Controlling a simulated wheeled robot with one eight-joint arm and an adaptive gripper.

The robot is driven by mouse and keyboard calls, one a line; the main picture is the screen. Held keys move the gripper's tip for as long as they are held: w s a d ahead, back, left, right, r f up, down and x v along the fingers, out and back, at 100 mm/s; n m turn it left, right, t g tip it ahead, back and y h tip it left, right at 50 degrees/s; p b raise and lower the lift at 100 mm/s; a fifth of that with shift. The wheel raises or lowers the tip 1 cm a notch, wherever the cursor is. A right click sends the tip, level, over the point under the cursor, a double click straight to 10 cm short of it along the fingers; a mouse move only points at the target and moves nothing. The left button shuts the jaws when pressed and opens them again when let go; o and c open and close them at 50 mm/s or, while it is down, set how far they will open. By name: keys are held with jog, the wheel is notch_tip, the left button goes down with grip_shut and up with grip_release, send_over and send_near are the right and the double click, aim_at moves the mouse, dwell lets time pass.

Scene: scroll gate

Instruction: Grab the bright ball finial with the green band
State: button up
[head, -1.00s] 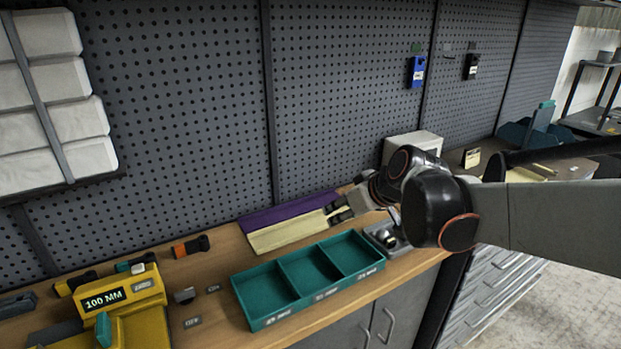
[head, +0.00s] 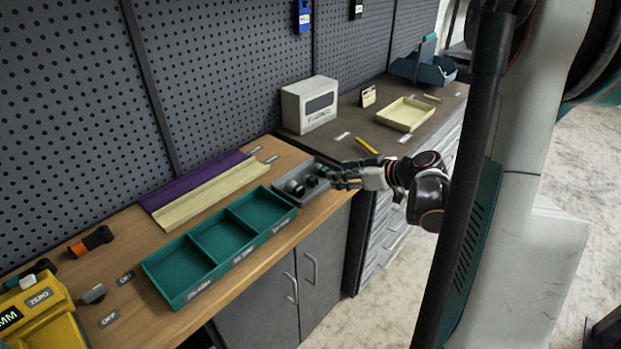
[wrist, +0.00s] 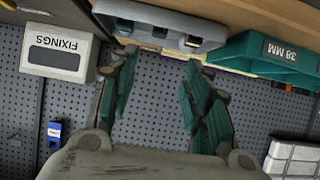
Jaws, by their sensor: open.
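My gripper (head: 336,178) is open at the right end of the wooden bench, with its fingers at the right side of a small grey tray (head: 281,199). The tray holds a few small rounded pieces (head: 295,187), dark or shiny. No green band can be made out on any of them, so I cannot tell which is the bright ball finial. In the wrist view my open fingers (wrist: 161,58) are spread with nothing between them. The grey tray (wrist: 150,15) is beyond the fingertips there, and the tops of small pieces (wrist: 160,32) barely show at its edge.
A teal three-compartment bin (head: 222,238) stands left of the grey tray, with purple and cream strips behind it. A white FIXINGS box (head: 309,104) stands behind the tray. A cream tray (head: 405,114) is on the darker bench at right. A yellow gauge (head: 45,315) is front left.

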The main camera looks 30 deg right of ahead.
jog(key=b, duration=0.2)
send_near(311, 178)
jog(key=x, duration=0.3)
jog(key=shift+w+a+r, duration=0.15)
jog(key=shift+w+a, duration=0.15)
jog(key=shift+w, duration=0.1)
jog(key=b+x, duration=0.1)
jog(key=x, duration=0.1)
jog(key=b+x, duration=0.2)
jog(key=x, duration=0.1)
jog(key=shift+d+f, duration=0.2)
jog(key=shift+f, duration=0.15)
jog(key=shift+s, duration=0.1)
grip_shut()
